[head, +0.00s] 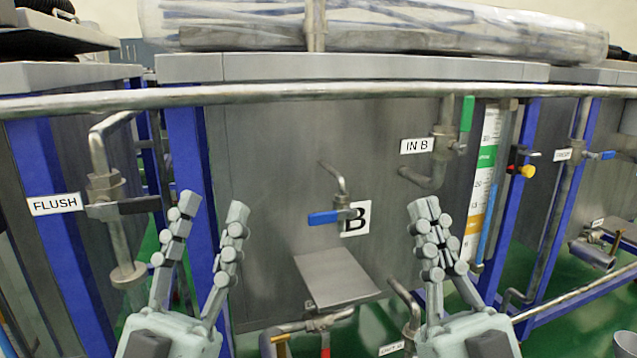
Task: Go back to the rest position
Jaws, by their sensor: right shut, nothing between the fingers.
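My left gripper (212,207) is at the lower left with its two fingers spread apart and nothing between them. It points up in front of the tank's left edge, to the right of the FLUSH valve. My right gripper (424,208) is at the lower right with its fingers together and nothing held. It stands in front of the tank, below the IN B valve. Neither gripper appears to hold a handle, though how far each is from the tank is hard to judge.
The grey tank B (270,150) fills the middle. A blue-handled valve (335,216) sits at its centre, above a sloped metal plate (335,278). A black-handled FLUSH valve (125,207) is at left. A green-handled valve (466,114) is at upper right. A long pipe (300,91) crosses above.

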